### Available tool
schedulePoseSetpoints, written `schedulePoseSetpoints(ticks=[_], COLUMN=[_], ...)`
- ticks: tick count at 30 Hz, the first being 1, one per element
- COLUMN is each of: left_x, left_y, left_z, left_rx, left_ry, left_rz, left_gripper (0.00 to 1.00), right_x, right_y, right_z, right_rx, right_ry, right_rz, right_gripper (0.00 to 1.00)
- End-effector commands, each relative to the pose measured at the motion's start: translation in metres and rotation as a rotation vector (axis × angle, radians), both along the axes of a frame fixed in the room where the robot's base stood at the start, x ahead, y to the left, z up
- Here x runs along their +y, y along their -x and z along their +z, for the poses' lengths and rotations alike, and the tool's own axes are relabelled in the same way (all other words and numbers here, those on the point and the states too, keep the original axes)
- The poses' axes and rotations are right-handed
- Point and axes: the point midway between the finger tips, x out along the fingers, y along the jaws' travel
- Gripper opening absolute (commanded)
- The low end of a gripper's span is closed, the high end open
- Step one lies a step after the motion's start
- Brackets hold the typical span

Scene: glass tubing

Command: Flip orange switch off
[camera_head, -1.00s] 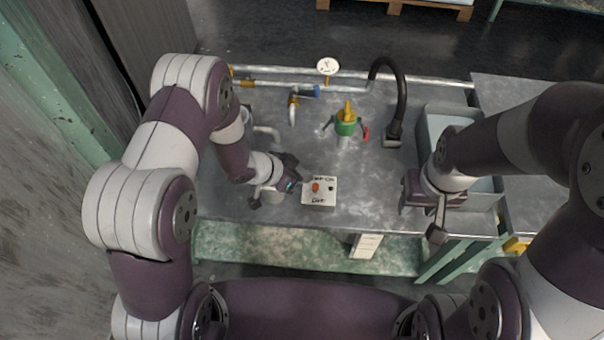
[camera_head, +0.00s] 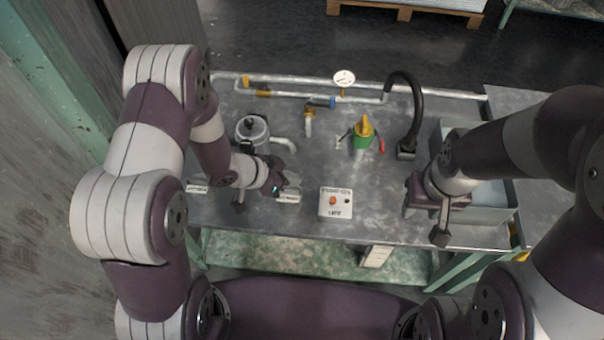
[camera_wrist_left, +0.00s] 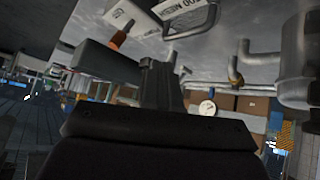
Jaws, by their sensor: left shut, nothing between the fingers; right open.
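The orange switch (camera_head: 332,201) sits on top of a small white box (camera_head: 336,211) near the front edge of the grey table. The box has dark lettering and a small black spot beside the switch. Which way the switch is set is too small to tell. My left gripper (camera_head: 289,186) is shut and empty, left of the box and apart from it. In the left wrist view, an orange piece (camera_wrist_left: 118,39) shows near the top; I cannot tell if it is the switch. My right gripper (camera_head: 427,216) is open and empty over the table's right part, by the grey bin.
A metal pot (camera_head: 252,130) stands behind my left gripper, with white labelled pieces (camera_head: 197,187) nearby. A green and yellow valve (camera_head: 363,133), a black bent hose (camera_head: 417,105) and a gauge (camera_head: 344,78) are farther back. A grey bin (camera_head: 490,214) stands at right.

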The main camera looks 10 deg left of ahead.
Motion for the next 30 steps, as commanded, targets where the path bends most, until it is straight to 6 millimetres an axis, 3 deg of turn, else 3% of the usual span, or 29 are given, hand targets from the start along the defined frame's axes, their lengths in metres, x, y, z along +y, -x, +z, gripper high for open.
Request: schedulePoseSetpoints(ticks=[7, 26, 29, 30], left_x=[0.019, 0.021, 0.045, 0.067], left_y=[0.016, 0.019, 0.026, 0.033], left_z=[0.02, 0.02, 0.002, -0.004], left_rx=[0.0, -0.001, 0.066, 0.127], left_ry=[0.0, -0.01, -0.135, -0.232], left_rz=[0.0, -0.005, 0.056, 0.137], left_gripper=[0.0, 0.0, 0.0, 0.0], right_x=[0.0, 0.0, 0.0, 0.0], right_y=[0.0, 0.0, 0.0, 0.0], right_z=[0.006, 0.006, 0.006, 0.006], right_rx=[0.0, 0.0, 0.0, 0.0], right_ry=[0.0, 0.0, 0.0, 0.0], right_rz=[0.0, 0.0, 0.0, 0.0], right_gripper=[0.43, 0.43, 0.43, 0.43])
